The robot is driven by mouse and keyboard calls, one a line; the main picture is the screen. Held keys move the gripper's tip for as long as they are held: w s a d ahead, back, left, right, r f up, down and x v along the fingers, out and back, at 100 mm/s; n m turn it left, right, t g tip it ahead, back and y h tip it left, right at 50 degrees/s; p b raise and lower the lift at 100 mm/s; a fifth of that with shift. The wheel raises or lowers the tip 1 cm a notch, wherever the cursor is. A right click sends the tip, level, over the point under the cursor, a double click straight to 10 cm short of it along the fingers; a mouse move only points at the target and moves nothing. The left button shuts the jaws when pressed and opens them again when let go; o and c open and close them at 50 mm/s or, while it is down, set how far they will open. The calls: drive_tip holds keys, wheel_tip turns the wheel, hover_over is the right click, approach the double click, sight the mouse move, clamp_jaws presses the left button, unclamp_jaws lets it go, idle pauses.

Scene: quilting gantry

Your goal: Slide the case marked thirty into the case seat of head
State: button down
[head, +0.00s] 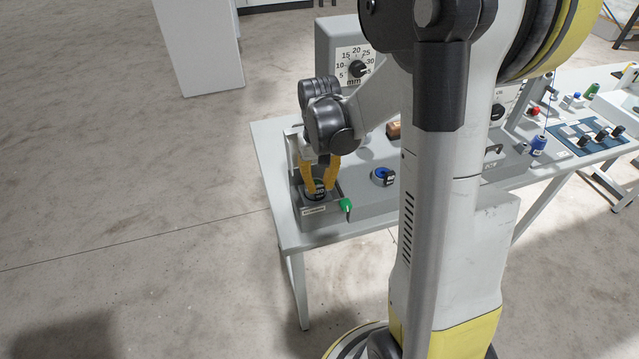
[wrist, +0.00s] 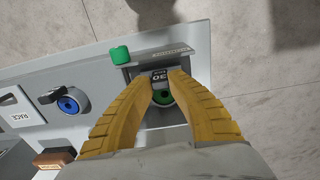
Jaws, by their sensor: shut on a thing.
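The case marked thirty (wrist: 159,76) is between my two yellow fingertips, its "30" label reading upside down in the wrist view. A green round part shows just below the label. My gripper (head: 319,187) is shut on this case, which shows dark between the fingers in the head view. The case is at the opening of a grey seat block (head: 312,211) at the near left corner of the table. I cannot tell how deep it sits. The block carries a label plate too small to read. A green knob (wrist: 120,55) sits at the block's corner.
A blue bobbin with a dark case (head: 383,177) sits on the table right of my gripper. A wooden block (head: 393,130) lies behind it. A grey dial box (head: 346,55) stands at the back. A blue mat (head: 572,137) with several dark parts is far right.

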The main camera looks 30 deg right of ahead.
drive_tip(key=shift+f+b, duration=0.65)
drive_tip(key=shift+f, duration=0.15)
drive_tip(key=c, duration=1.3)
unclamp_jaws()
wheel_tip(320, 180, up, 12)
drive_tip(key=shift+r, duration=0.1)
